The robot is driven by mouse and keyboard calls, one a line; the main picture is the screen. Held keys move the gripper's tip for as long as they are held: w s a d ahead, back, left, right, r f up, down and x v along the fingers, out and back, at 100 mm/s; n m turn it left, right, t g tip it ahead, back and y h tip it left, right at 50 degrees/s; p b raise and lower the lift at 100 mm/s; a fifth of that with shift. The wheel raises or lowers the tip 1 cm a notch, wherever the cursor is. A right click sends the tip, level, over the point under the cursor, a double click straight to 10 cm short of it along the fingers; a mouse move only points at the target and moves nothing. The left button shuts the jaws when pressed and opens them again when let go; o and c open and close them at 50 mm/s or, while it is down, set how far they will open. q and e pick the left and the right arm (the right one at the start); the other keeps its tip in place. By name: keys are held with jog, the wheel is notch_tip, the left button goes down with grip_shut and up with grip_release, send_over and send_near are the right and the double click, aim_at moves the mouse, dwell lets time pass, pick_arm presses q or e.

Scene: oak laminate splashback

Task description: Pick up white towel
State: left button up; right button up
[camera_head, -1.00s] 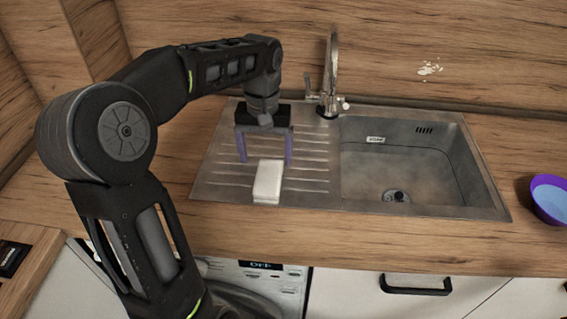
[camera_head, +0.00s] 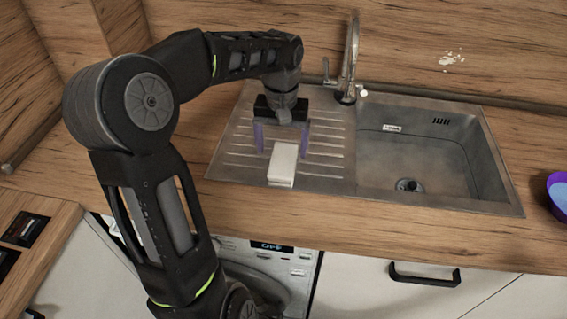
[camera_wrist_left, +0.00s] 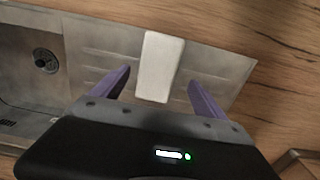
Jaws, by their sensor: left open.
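The white towel (camera_head: 283,163) is a small folded white block lying on the ribbed drainboard of the steel sink, near its front edge. It also shows in the left wrist view (camera_wrist_left: 160,66), just beyond and between the fingertips. My left gripper (camera_head: 282,149) is open, with its two purple fingers pointing down at the towel's far end, one on each side. In the left wrist view the left gripper (camera_wrist_left: 160,85) has clear gaps between both fingers and the towel. My right gripper is not in view.
The sink basin (camera_head: 430,165) lies right of the drainboard (camera_head: 235,150), with the tap (camera_head: 349,60) behind. A purple bowl (camera_head: 557,195) stands at the right edge. A washing machine (camera_head: 270,268) is below the wooden counter (camera_head: 400,235). The counter front is clear.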

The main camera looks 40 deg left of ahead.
aim_at(283, 159)
pick_arm(q)
jog(key=f, duration=0.2)
jog(key=f+p, duration=0.1)
jog(key=f, duration=0.2)
jog(key=shift+w+d, duration=0.1)
jog(key=shift+d, duration=0.1)
dwell(0.3)
jog(key=c, duration=1.7)
